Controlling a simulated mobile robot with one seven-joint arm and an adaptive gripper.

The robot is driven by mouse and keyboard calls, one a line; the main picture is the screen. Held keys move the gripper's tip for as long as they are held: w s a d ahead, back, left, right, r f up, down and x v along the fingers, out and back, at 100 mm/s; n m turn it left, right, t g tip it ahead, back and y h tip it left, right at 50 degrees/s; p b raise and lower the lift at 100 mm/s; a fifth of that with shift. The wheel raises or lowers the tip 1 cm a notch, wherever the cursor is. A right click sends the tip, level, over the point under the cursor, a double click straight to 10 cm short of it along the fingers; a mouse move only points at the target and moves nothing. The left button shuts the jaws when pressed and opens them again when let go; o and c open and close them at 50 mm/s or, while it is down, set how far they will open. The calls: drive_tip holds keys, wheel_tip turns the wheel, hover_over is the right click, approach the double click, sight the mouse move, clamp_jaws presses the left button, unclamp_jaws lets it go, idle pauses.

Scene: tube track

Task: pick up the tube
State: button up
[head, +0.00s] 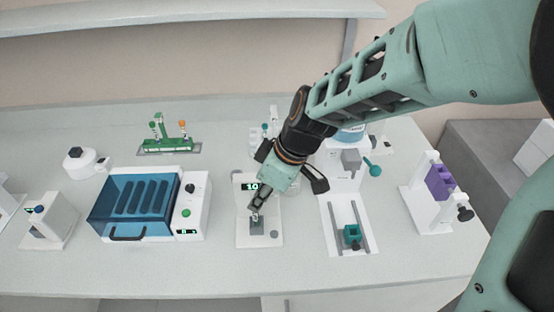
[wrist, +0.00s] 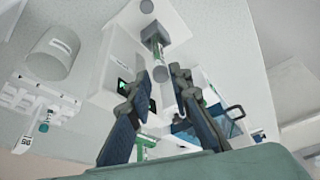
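My gripper (head: 257,203) reaches down over a white device with a lit display (head: 250,186) and a grey block (head: 257,227). In the wrist view the two fingers (wrist: 163,74) are apart, with a clear gap and nothing held between them. A small tube-like piece with green and white on it (wrist: 159,50) shows at the grey block, just beyond the fingertips; its full shape is too small to tell. In the head view the fingers partly cover that spot. Several tubes (head: 158,127) with green and orange caps stand in a green rack (head: 168,147) at the back left.
A blue-lidded machine (head: 135,204) stands left of the white device. A white stand with grey rails and a teal block (head: 352,235) stands to the right, and a white holder with a purple block (head: 439,182) further right. The front table strip is clear.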

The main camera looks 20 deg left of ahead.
sight(256, 216)
drive_tip(key=shift+x, duration=2.15)
drive_tip(key=shift+s+d, duration=0.1)
drive_tip(key=shift+d, duration=0.1)
drive_tip(key=shift+c, duration=0.5)
drive_tip(key=c, duration=0.4)
clamp_jaws()
drive_tip(key=shift+r+p, duration=0.1)
drive_tip(key=shift+p, duration=0.2)
